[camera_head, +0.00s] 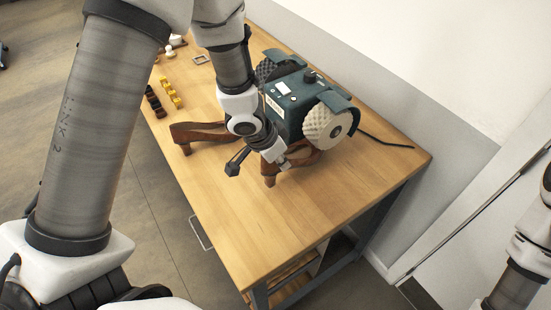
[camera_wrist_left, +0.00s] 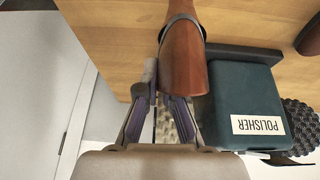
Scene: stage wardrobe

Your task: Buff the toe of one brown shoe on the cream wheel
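Two brown shoes lie on the wooden table in the head view. One shoe (camera_head: 200,132) is left of my left gripper. The other shoe (camera_head: 301,156) is beside the gripper, in front of the polisher (camera_head: 290,108). My right gripper is out of view.
The table (camera_head: 350,190) is bare at its front right. A dark wheel (camera_head: 265,69) is on the polisher's far end. Yellow pieces (camera_head: 171,92) and dark pieces (camera_head: 155,101) stand at the left edge. A black cord (camera_head: 385,141) runs right, towards the wall.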

